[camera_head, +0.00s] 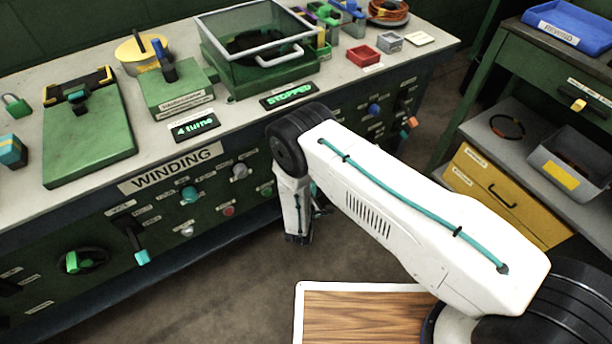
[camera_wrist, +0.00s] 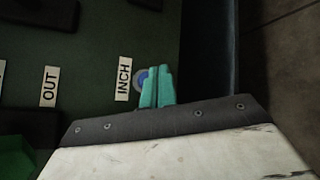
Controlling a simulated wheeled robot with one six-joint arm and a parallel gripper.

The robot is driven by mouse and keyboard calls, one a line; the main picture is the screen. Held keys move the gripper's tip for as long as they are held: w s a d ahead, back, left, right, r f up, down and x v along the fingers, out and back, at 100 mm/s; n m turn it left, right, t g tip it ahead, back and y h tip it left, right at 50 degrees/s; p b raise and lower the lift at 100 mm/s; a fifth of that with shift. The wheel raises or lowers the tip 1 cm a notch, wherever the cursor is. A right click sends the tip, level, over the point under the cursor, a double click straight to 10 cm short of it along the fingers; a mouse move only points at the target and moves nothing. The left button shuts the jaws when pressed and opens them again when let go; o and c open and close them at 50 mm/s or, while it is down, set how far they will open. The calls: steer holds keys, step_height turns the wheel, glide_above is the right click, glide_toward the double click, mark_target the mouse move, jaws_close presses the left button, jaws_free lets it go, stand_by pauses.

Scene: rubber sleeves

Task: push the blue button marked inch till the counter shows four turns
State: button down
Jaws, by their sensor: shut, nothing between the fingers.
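The blue button (camera_wrist: 140,79) shows in the wrist view beside the white label INCH (camera_wrist: 123,79), partly hidden behind my fingertips. My gripper (camera_wrist: 157,86) is shut and empty, its teal fingers together in front of the button and overlapping its right side. I cannot tell whether they touch it or whether it is pressed in. In the head view my arm hangs down in front of the panel, and the button is not clearly seen there. The counter (camera_head: 195,127) on the bench top appears to read 4 turns in green. The display (camera_head: 289,94) beside it reads STOPPED.
The WINDING panel (camera_head: 170,168) carries other knobs and buttons, including a teal one (camera_head: 190,194) and a lever with a teal end (camera_head: 142,257). A green machine with a clear lid (camera_head: 260,50) stands on the bench.

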steer(key=shift+s+d, duration=0.45)
steer(key=shift+s, duration=0.2)
steer(key=shift+s+d, duration=0.4)
steer(key=shift+s, duration=0.25)
